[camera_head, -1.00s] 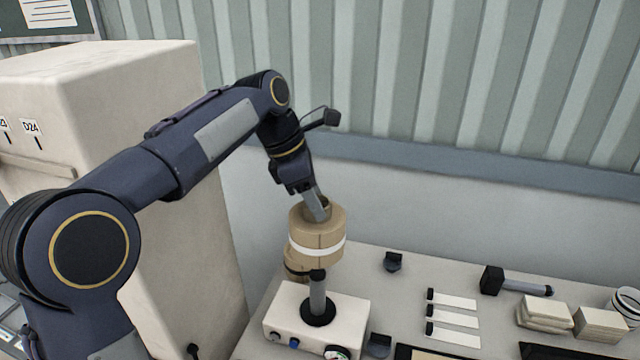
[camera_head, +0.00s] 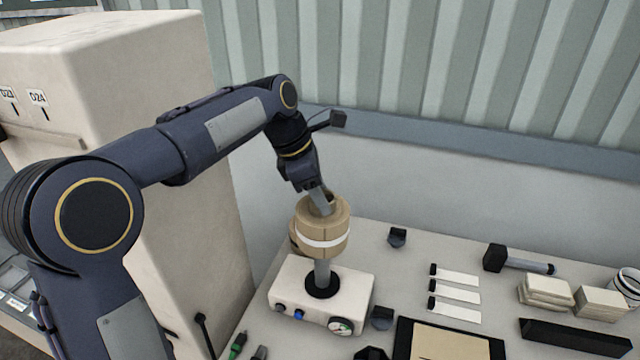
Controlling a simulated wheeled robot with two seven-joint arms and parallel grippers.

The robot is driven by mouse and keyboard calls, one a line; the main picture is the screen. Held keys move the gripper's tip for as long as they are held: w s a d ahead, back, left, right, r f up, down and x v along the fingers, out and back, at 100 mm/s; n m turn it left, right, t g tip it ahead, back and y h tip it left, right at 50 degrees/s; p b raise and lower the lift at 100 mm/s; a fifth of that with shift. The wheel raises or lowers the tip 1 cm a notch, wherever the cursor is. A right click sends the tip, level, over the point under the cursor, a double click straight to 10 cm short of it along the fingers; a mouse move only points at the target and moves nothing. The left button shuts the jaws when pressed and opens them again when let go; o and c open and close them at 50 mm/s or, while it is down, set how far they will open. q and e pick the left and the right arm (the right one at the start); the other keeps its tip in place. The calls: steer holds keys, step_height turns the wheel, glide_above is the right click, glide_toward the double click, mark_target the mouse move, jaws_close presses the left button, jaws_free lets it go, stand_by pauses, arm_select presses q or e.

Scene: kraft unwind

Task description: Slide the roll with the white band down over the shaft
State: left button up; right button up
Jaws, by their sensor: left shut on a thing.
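The brown roll with the white band (camera_head: 322,242) is upright above the white unwind box (camera_head: 345,291). My left gripper (camera_head: 322,203) reaches down from above and is shut on the roll at its top opening; the fingertips are partly hidden inside it. The grey shaft (camera_head: 322,272) stands on the box from a black round base (camera_head: 322,287). The shaft's lower part shows directly below the roll; its top is hidden by the roll. I cannot tell for sure whether the roll is around the shaft or in front of it. My right gripper is not in view.
Another brown roll (camera_head: 293,241) shows partly behind the held one. To the right lie white strips (camera_head: 456,292), a black-headed mallet (camera_head: 518,261), stacked pale blocks (camera_head: 545,292) and a black-framed tray (camera_head: 404,340). A tall pale cabinet (camera_head: 180,80) stands at the left.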

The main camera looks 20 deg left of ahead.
arm_select(q)
steer(key=shift+f, duration=4.1)
steer(key=shift+f+b, duration=1.3)
steer(key=shift+f, duration=1.95)
steer(key=o, duration=1.1)
